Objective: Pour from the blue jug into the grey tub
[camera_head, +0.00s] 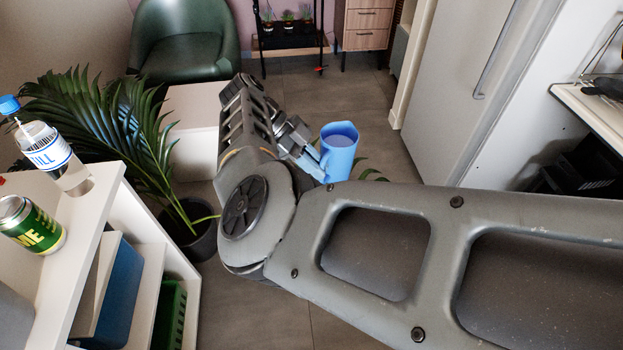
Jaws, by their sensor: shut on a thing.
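The blue jug (340,152) is near the middle of the head view, held up in the air above the grey floor. It looks close to upright, with its open top showing and its handle on the left side. My gripper (318,165) is shut on the jug at its handle side, and the fingertips are partly hidden. I cannot make out what is inside the jug. No grey tub can be made out for certain; a plain grey shape (12,318) is cut off at the lower left edge.
A white shelf unit (85,250) at left bears a clear bottle (55,160) and a green can (32,224). A potted palm (115,125) stands beside it. A green armchair (186,45) is behind. A white fridge (465,85) stands at right. Open floor (350,90) lies beyond the jug.

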